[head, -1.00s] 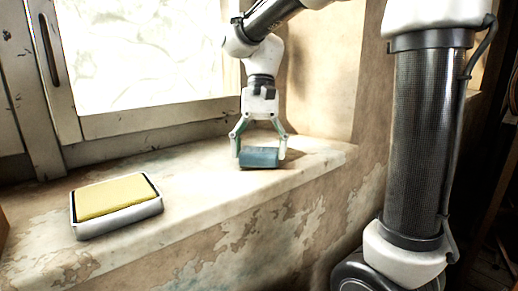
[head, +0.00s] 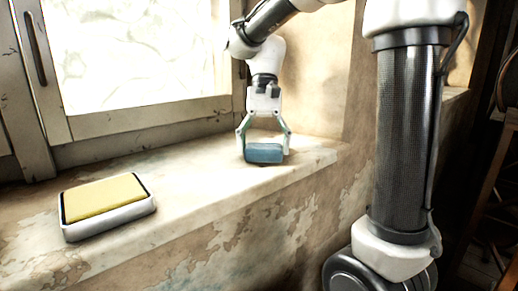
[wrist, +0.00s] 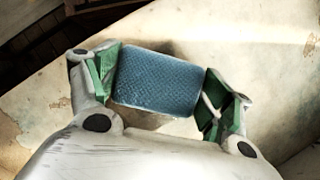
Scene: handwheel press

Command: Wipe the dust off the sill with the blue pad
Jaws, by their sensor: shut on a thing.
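The blue pad (head: 264,154) is a small block near the right part of the pale stone sill (head: 205,185). My gripper (head: 265,148) comes down from above and is shut on the pad, with one finger at each end. In the wrist view the pad (wrist: 158,80) shows its textured blue face between the green-lined fingers of my gripper (wrist: 158,88). The pad appears to rest on the sill, though its underside is hidden. A dark shade lies beside it in the wrist view. I cannot clearly tell dust from stains on the sill.
A white tray (head: 110,222) with a yellow pad (head: 104,198) stands on the sill at the left. The window frame (head: 150,121) runs along the back. The sill's front edge drops to a peeling wall (head: 235,240). The sill between tray and gripper is free.

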